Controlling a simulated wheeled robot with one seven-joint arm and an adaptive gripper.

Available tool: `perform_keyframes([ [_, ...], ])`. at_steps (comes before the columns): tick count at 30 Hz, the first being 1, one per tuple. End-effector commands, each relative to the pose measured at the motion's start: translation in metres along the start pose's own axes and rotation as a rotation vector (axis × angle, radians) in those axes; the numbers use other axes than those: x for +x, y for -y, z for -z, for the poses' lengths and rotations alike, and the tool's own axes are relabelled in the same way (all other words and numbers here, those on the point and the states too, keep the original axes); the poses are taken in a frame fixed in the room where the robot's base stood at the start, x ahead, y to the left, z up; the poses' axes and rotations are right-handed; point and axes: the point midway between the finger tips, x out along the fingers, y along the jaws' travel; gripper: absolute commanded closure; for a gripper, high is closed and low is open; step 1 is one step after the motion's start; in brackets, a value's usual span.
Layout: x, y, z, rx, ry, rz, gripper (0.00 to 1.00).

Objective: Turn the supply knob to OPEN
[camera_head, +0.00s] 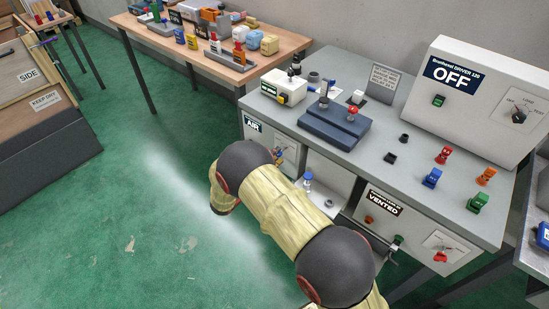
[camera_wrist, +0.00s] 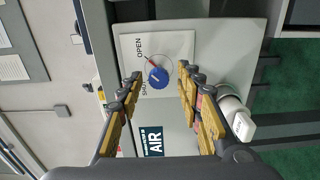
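The supply knob (camera_wrist: 158,76) is blue and sits on a white plate in the wrist view. The word OPEN (camera_wrist: 140,47) is printed on the plate (camera_wrist: 180,44), with a red mark (camera_wrist: 153,61) between it and the knob.
A white cylindrical part (camera_wrist: 232,112) stands close to the right finger in the wrist view. Green floor (camera_head: 130,190) is clear to the left.

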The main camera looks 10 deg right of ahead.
Motion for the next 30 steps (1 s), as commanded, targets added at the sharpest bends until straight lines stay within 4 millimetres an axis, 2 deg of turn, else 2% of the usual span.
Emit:
perform_keyframes([
  [11,-0.004,-0.001,0.001,0.001,-0.001,-0.001,0.62],
  [16,-0.028,-0.001,0.001,0.000,-0.004,-0.001,0.62],
  [24,-0.084,-0.001,0.002,0.001,-0.004,-0.001,0.62],
  [30,-0.111,0.000,0.001,0.001,-0.003,-0.001,0.62],
])
